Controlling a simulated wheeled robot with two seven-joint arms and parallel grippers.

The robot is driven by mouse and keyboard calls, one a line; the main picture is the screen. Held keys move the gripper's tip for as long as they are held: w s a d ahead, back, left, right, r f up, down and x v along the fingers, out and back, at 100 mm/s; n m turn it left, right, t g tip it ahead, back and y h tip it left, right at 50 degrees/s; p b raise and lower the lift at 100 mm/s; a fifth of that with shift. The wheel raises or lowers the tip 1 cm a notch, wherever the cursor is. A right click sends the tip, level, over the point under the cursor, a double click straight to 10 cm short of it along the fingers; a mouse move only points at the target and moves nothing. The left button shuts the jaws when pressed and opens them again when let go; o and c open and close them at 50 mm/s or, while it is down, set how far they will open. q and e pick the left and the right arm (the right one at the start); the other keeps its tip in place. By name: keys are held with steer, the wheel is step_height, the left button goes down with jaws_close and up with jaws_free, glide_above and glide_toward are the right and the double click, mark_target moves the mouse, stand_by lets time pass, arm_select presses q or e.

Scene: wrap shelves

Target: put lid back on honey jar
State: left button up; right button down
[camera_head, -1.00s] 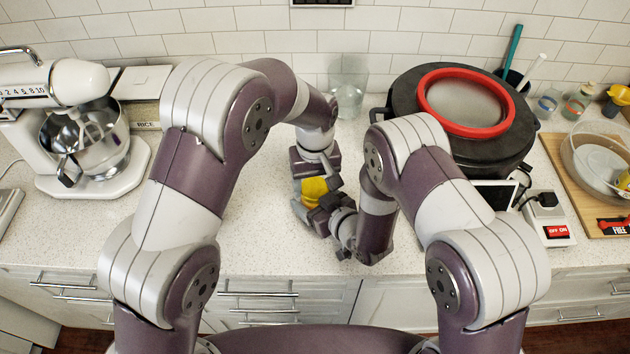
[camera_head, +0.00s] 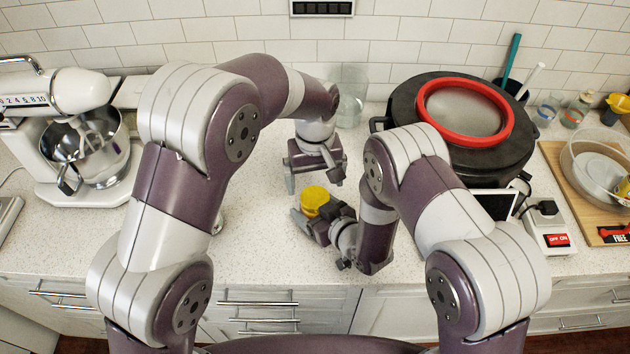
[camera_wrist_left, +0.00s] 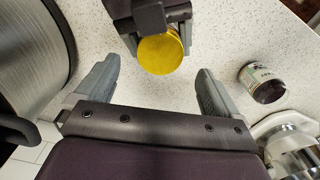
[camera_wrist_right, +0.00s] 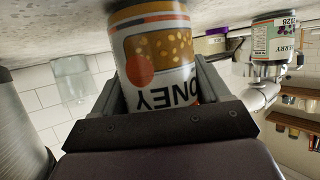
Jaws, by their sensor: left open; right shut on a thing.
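The honey jar (camera_wrist_right: 160,70) has an orange, white and black label and is gripped between the fingers of my right gripper (camera_wrist_right: 155,92). The yellow lid (camera_head: 314,198) sits at the top of the jar. It also shows as a round yellow disc in the left wrist view (camera_wrist_left: 160,54). I cannot tell whether it is screwed tight. My left gripper (camera_head: 315,178) is open and empty, just behind and above the lid, apart from it. The jar's body is mostly hidden in the head view.
A black cooker (camera_head: 400,100) with a red ring stands back right, a mixer (camera_head: 90,185) left, a clear glass (camera_head: 352,88) behind.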

mark_target(315, 197)
arm_select(q)
steer(key=shift+c, duration=0.3)
steer(key=shift+r, duration=0.15)
step_height(315, 197, up, 3)
steer(key=n, duration=0.6)
steer(key=shift+r, duration=0.1)
steer(key=shift+f, duration=4.05)
